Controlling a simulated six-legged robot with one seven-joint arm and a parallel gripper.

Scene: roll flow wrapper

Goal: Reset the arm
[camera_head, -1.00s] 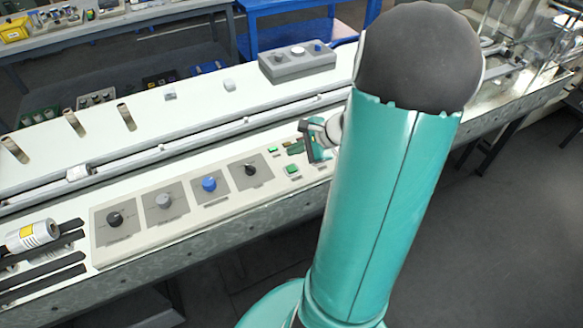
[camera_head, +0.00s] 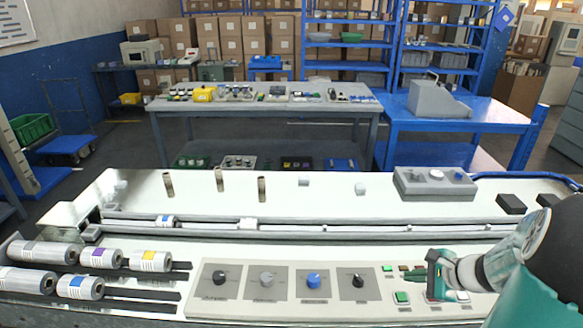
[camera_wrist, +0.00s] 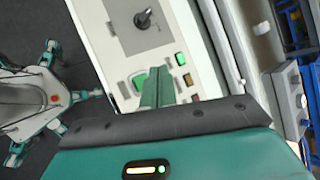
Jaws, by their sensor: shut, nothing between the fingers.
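My gripper (camera_head: 433,272) is at the right end of the wrapper's control panel (camera_head: 235,309), above the small buttons. Its two teal fingers are together and hold nothing; they also show in the wrist view (camera_wrist: 156,88). In the wrist view a lit green button (camera_wrist: 139,81) lies just left of the fingers, and a dark knob (camera_wrist: 143,18) is above them. In the head view the green button (camera_head: 402,297) is left of and below the gripper. My arm reaches in from the right edge of the head view.
The panel has several knobs, including a blue one (camera_head: 313,279). Film rolls (camera_head: 83,287) lie at the left. A grey control box (camera_head: 434,182) stands at the machine's back right. Behind are a grey workbench (camera_head: 300,108) and a blue table (camera_head: 480,117).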

